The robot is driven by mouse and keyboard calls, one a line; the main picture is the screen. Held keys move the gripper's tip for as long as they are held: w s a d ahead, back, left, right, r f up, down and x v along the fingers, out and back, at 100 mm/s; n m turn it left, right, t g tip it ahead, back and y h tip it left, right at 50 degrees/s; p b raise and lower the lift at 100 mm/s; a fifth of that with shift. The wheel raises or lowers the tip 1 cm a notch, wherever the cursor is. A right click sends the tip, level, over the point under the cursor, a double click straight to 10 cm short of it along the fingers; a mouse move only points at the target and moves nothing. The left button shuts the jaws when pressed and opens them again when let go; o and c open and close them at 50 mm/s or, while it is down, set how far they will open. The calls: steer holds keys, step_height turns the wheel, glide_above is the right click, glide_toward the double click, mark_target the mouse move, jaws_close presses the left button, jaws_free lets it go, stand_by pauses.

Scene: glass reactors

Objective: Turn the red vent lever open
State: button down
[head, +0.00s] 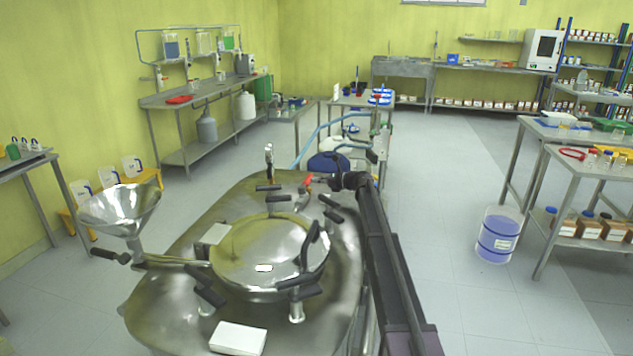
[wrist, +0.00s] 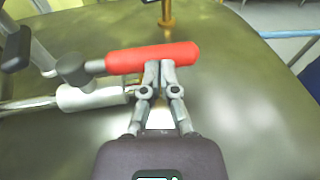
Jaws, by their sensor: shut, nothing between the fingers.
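The red vent lever (wrist: 152,57) lies across the wrist view, its red grip pointing right and its grey pivot end to the left. In the head view the lever (head: 308,181) is a small red spot at the back of the steel reactor lid (head: 180,260). My gripper (wrist: 160,66) is shut and empty, its fingertips together at the near side of the red grip. The fingertips appear to touch the grip or sit very close to it; they are not around it. In the head view my gripper (head: 326,181) is just right of the lever.
A round hatch (head: 262,255) with black clamp handles stands on the reactor lid. A steel funnel (head: 120,210) is at the left. A white box (head: 238,338) lies at the front. A brass-coloured post (wrist: 167,15) stands beyond the lever in the wrist view.

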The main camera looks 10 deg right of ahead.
steer(key=shift+d, duration=0.15)
steer(key=v, duration=0.4)
steer(key=w+p+v, duration=0.1)
steer(key=v, duration=0.4)
steer(key=p+v, duration=0.1)
steer(key=v, duration=0.3)
steer(key=shift+d+r, duration=0.1)
steer(key=shift+d, duration=0.55)
